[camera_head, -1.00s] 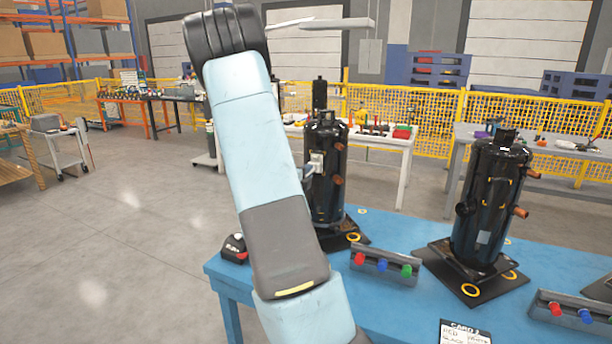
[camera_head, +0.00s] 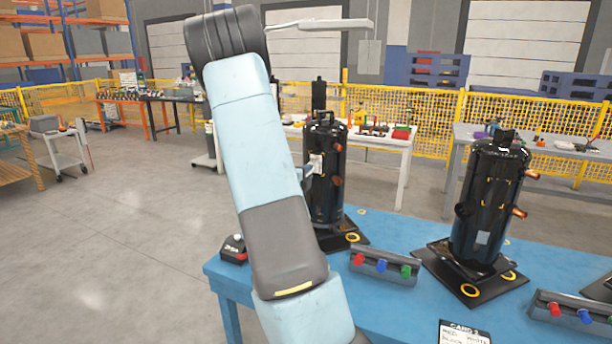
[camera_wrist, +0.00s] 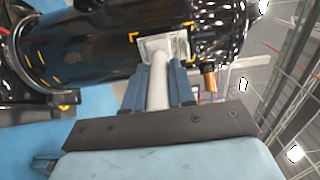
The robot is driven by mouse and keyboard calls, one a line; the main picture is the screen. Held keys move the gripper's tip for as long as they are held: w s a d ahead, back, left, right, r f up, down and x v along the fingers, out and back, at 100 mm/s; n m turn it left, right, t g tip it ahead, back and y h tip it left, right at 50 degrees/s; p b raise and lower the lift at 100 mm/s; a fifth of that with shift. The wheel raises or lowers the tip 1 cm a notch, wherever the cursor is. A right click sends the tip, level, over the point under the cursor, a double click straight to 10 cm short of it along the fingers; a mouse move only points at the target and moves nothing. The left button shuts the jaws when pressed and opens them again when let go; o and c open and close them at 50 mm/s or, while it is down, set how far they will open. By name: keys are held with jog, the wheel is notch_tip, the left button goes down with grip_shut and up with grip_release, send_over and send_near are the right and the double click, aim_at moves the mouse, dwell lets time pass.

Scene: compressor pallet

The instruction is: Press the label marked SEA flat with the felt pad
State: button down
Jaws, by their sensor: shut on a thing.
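A black compressor (camera_head: 326,195) stands upright on the blue table. A pale label patch (camera_head: 316,165) shows on its side, and it also shows in the wrist view (camera_wrist: 178,44) beside yellow corner marks. No lettering on it can be read. My gripper (camera_head: 307,172) is at this compressor, partly hidden behind my arm. In the wrist view my gripper (camera_wrist: 160,75) is shut on a pale, rod-like tool (camera_wrist: 157,88), apparently the felt pad's handle. The tool's far end meets the pale patch in the picture. I cannot tell whether it touches, or where the felt face is.
A second black compressor (camera_head: 488,205) stands to the right on a dark base. Racks with coloured knobs (camera_head: 384,267) sit on the blue table (camera_head: 400,310), with a printed card (camera_head: 465,333) at the front. A small box with a red part (camera_head: 234,249) is at the left corner.

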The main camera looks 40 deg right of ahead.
jog(key=shift+a, duration=0.1)
jog(key=shift+v, duration=1.7)
jog(key=shift+w+d+f, duration=0.25)
jog(key=shift+d+f, duration=0.2)
jog(key=shift+d, duration=0.2)
jog(key=shift+w+d+f, duration=0.25)
jog(key=shift+d+f, duration=0.25)
jog(key=shift+d, duration=0.1)
jog(key=shift+w+d, duration=0.15)
jog(key=shift+d, duration=0.25)
jog(key=shift+v, duration=1.75)
jog(key=shift+w, duration=0.1)
